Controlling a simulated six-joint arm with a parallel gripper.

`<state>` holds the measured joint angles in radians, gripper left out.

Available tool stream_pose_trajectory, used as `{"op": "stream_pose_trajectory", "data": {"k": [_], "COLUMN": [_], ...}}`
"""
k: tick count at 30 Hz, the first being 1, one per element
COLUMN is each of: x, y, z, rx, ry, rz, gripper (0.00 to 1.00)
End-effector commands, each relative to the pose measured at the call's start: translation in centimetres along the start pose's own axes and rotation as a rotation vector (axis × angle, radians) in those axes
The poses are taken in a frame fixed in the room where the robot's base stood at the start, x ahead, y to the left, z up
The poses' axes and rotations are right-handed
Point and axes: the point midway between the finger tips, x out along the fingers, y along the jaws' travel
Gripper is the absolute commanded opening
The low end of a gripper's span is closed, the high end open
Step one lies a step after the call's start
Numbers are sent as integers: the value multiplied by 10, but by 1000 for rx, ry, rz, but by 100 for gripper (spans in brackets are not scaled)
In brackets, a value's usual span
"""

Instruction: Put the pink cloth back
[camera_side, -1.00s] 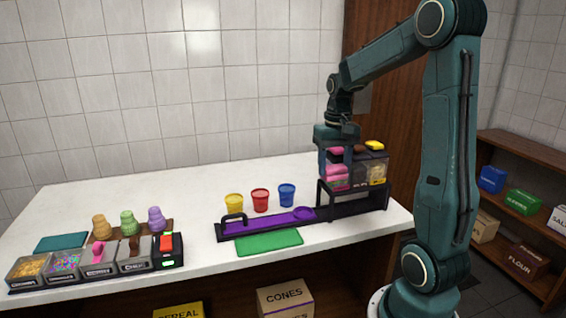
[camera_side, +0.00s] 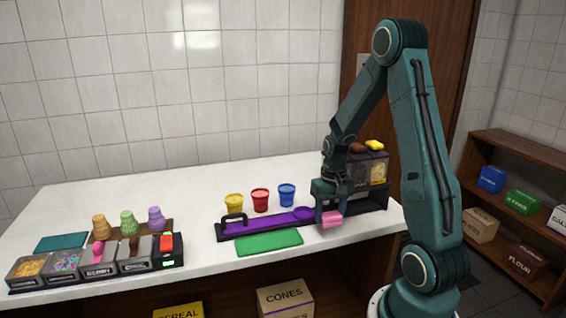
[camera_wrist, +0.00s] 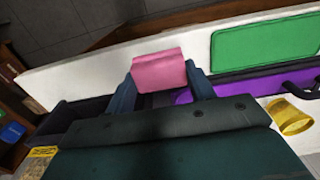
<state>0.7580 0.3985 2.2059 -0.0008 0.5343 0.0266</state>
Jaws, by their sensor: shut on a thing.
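The pink cloth (camera_side: 331,220) looks like a small folded pad. My gripper (camera_side: 329,216) is shut on it, in front of the black rack (camera_side: 375,201) at the right end of the counter. In the wrist view the pink cloth (camera_wrist: 160,70) sits between the two fingers of my gripper (camera_wrist: 161,84), a finger on each side. I cannot tell whether its underside touches the counter.
A purple tray (camera_side: 262,223) with a black handle lies just left of my gripper, a green mat (camera_side: 269,242) in front of it. Yellow (camera_side: 234,203), red (camera_side: 260,201) and blue (camera_side: 287,195) cups stand behind. Topping bins (camera_side: 97,262) are far left.

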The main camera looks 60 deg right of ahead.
Motion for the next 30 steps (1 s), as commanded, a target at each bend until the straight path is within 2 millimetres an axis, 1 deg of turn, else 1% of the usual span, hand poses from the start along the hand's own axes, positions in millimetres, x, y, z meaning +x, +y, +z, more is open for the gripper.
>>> {"op": "stream_pose_trajectory", "data": {"k": [7, 15, 18, 30], "x": [5, 30, 36, 40], "y": [0, 0, 0, 0], "z": [0, 1, 1, 1], "rx": [0, 0, 0, 0], "ry": [-2, -5, -2, -1], "rz": [0, 0, 0, 0], "gripper": [29, 29, 29, 29]}}
